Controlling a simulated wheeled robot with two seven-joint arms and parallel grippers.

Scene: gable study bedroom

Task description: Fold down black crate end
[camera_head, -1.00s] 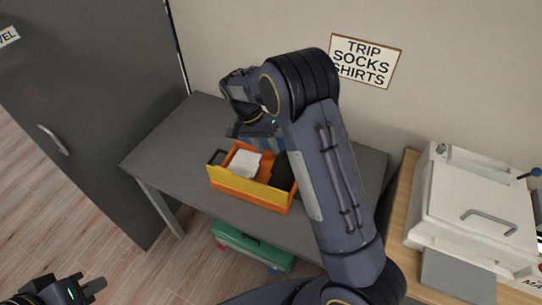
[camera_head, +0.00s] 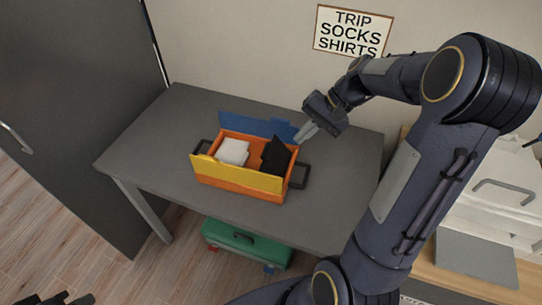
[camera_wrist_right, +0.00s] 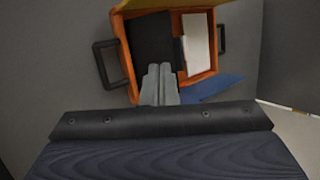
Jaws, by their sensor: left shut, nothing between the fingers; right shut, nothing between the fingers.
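An orange crate (camera_head: 210,179) with a yellow front side (camera_head: 235,176) sits on the grey table. A blue panel (camera_head: 257,125) extends behind its back edge. A black panel (camera_head: 275,155) slants inside the right end; it also shows in the right wrist view (camera_wrist_right: 152,42). A white piece (camera_head: 232,151) lies inside, toward the left. My right gripper (camera_head: 306,132) is shut and empty, behind the crate's right end. In the right wrist view its fingertips (camera_wrist_right: 160,70) overlap the crate's edge; I cannot tell whether they touch. My left gripper (camera_head: 68,299) is shut, mostly cut off at lower left.
Black loop handles stick out at the crate's right (camera_head: 299,175) and left (camera_head: 203,147) ends. The grey table (camera_head: 150,140) is clear around the crate. A green case (camera_head: 245,240) is under it. A white machine (camera_head: 500,200) stands on the wooden surface at right.

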